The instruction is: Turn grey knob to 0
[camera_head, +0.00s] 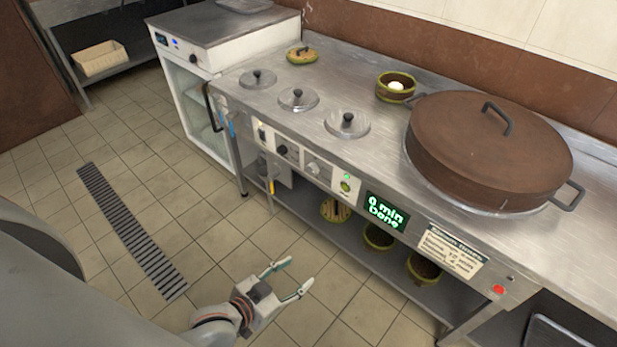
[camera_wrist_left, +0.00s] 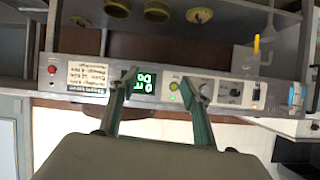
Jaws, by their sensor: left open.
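The grey knob (camera_head: 313,167) sits on the front panel (camera_head: 330,180) of the steel counter, between a black knob (camera_head: 283,150) and a green button-like part (camera_head: 346,186). Its pointer setting is too small to read. My left gripper (camera_head: 300,273) is open and empty, low in front of the counter and apart from the panel. In the left wrist view the panel appears upside down behind the spread fingers (camera_wrist_left: 156,82). There the right-hand finger lies across the grey knob's area and partly hides it. My right gripper is not in view.
A green-lit display (camera_head: 386,212) reads "0 min" on its top line. A large brown lidded pot (camera_head: 490,145) and several small lids stand on the counter. Bowls (camera_head: 379,237) sit on the shelf below. A red button (camera_head: 498,289) is at the panel's right. The tiled floor is clear.

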